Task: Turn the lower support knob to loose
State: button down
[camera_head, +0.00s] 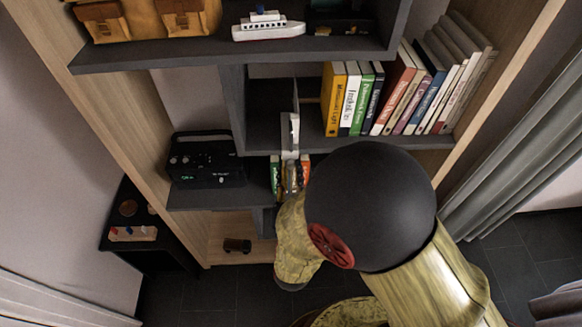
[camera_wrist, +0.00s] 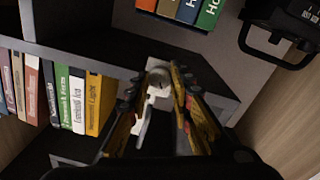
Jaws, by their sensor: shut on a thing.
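A pale upright support (camera_head: 290,132) stands at the open end of the middle shelf, left of the row of books. In the head view my gripper (camera_head: 291,178) is just below the support, small and partly hidden by my own arm. The knob cannot be made out there, and any loose or tight marking is unreadable.
A row of books (camera_head: 410,95) fills the middle shelf at right. A black radio (camera_head: 208,160) stands on the lower shelf at left. More books (camera_wrist: 190,10) stand close behind my gripper. A toy boat (camera_head: 268,26) is on the upper shelf (camera_head: 160,52).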

jog(key=n+p, duration=0.2)
jog(key=n, duration=0.2)
jog(key=shift+n, duration=0.4)
jog(key=n+p, duration=0.2)
jog(key=n, duration=0.2)
jog(key=n+p, duration=0.3)
jog(key=n, duration=0.2)
jog(key=shift+y, duration=0.3)
jog(key=shift+f+n+p, duration=0.1)
jog(key=shift+n+p, duration=0.6)
jog(key=shift+n, duration=1)
jog(key=c, duration=1.6)
grip_release()
jog(key=shift+s+f, duration=0.2)
jog(key=shift+s, duration=3.55)
